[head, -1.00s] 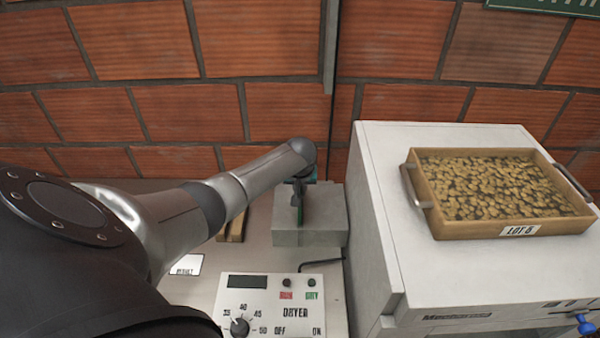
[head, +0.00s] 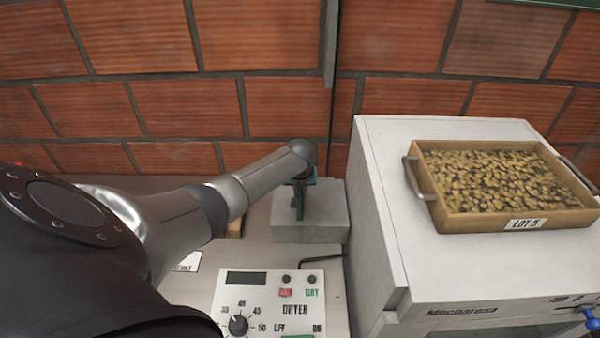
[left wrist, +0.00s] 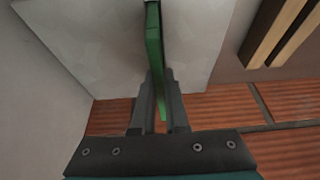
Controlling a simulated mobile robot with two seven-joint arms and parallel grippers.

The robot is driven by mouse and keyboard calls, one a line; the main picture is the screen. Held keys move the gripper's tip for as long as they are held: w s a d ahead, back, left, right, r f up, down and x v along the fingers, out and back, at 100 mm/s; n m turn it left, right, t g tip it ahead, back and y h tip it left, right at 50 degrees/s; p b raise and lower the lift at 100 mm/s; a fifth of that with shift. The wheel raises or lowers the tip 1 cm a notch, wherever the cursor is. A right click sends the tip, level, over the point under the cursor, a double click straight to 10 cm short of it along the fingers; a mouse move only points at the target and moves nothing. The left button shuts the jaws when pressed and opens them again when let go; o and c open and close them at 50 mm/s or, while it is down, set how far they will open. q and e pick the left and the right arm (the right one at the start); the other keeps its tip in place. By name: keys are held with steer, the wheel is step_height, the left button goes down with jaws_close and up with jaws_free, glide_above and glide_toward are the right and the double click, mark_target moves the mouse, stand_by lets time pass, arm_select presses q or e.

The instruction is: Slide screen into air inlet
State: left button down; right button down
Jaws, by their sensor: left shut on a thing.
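My left gripper (head: 298,203) is shut on a thin green panel, which I take to be the screen (left wrist: 154,45). In the left wrist view the panel is edge-on between the two dark fingers, against a pale grey surface. In the head view the gripper points down over a grey box (head: 325,215) on the bench, and the fingers hide most of the panel. This box may be the air inlet, but I see no clear opening. I cannot tell whether the panel is inside it or in front of it. My right gripper is out of view.
A dryer control panel (head: 270,297) with a dial and buttons stands in front of the box. A tall white machine (head: 384,225) is close on the right, carrying a wooden tray (head: 470,220) of pods or nuts. A brick wall (head: 180,110) is behind. Wooden strips (left wrist: 275,35) lie beside the box.

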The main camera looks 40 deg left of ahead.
arm_select(q)
steer(key=shift+f, duration=0.15)
steer(key=c, duration=1.4)
jaws_free()
steer(key=o, duration=0.6)
steer(key=shift+c, duration=0.2)
steer(key=shift+s+d+r, duration=0.1)
steer(key=shift+d+r, duration=0.05)
steer(key=shift+r, duration=0.3)
steer(key=p+v, duration=0.3)
steer(key=v, duration=1.1)
steer(key=shift+d, duration=0.1)
